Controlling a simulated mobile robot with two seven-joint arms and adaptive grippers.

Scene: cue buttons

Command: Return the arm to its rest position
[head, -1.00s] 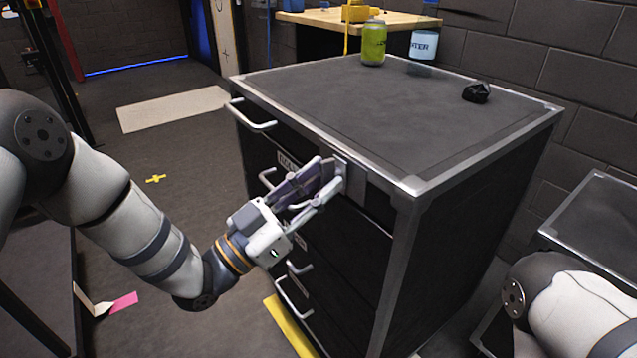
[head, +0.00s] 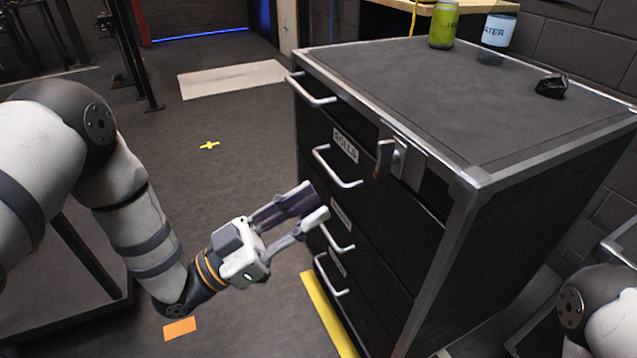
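My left gripper (head: 317,204) is in the middle of the head view, in front of the black drawer cabinet (head: 475,175). Its two fingers are apart and nothing shows between them. A small metal latch with a grey-brown lever (head: 385,158) sits on the cabinet's front near the top right, above and right of the fingertips and apart from them. My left arm (head: 140,225) comes in from the left, bent low at the wrist. Only a part of my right arm (head: 600,310) shows at the lower right; its gripper is out of view.
Several drawer handles, such as the top one (head: 312,90), jut from the cabinet front. Open floor (head: 225,180) lies left of the cabinet.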

